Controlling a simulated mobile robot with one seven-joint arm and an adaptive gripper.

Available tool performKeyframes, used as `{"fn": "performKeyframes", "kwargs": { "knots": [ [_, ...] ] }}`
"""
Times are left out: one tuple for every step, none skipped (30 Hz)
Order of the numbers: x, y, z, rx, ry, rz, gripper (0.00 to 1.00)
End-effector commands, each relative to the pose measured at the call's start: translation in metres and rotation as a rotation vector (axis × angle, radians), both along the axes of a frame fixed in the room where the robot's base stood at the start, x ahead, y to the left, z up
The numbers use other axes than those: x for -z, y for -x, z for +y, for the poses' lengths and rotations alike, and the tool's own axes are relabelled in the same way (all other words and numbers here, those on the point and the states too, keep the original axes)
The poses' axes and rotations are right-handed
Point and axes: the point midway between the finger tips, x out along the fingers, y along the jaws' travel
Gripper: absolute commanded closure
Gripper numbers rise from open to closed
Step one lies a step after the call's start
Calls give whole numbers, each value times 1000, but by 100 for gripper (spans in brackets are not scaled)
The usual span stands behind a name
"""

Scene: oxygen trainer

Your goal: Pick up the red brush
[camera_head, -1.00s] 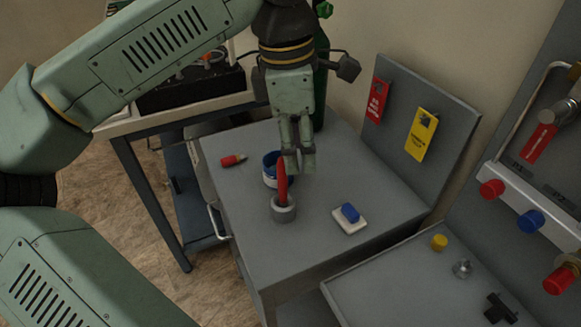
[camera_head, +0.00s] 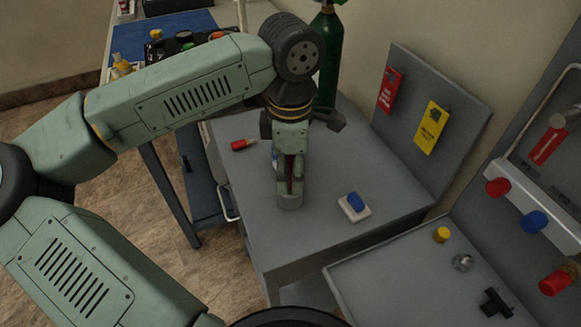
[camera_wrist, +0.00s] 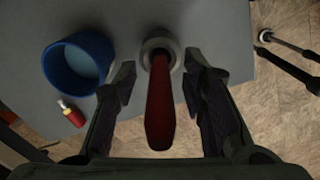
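The red brush (camera_wrist: 160,105) stands upright in a small grey round holder (camera_head: 289,202) on the grey table (camera_head: 330,240). In the wrist view its red handle rises between my two fingers, with a visible gap on both sides. My gripper (camera_head: 290,180) points down over the holder. In the wrist view my gripper (camera_wrist: 160,85) is open, its fingertips left and right of the handle near the holder (camera_wrist: 160,45). In the head view my gripper hides most of the brush; only a thin red strip shows between the fingers.
A blue cup (camera_wrist: 78,64) stands close to the left finger, mostly hidden in the head view. A blue-topped white block (camera_head: 354,207) is to the right. A panel with red and yellow tags (camera_head: 430,127) borders the right side.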

Motion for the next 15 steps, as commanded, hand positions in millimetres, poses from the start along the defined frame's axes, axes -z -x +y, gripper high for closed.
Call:
{"fn": "performKeyframes", "kwargs": {
  "knots": [
    [4, 0, 0, 0, 0, 0, 62],
    [6, 0, 0, 0, 1, 0, 62],
    [7, 0, 0, 0, 1, -1, 62],
    [8, 0, 0, 0, 1, -1, 62],
    [8, 0, 0, 0, 1, -1, 62],
    [8, 0, 0, 0, 1, -1, 62],
    [8, 0, 0, 0, 1, -1, 62],
    [8, 0, 0, 0, 1, -1, 62],
    [8, 0, 0, 0, 1, -1, 62],
    [8, 0, 0, 0, 1, -1, 64],
    [8, 0, 0, 0, 1, -1, 66],
    [8, 0, 0, 0, 1, -1, 69],
    [8, 0, 0, 0, 1, -1, 71],
    [8, 0, 0, 0, 1, -1, 73],
    [8, 0, 0, 0, 1, -1, 75]
  ]
}}
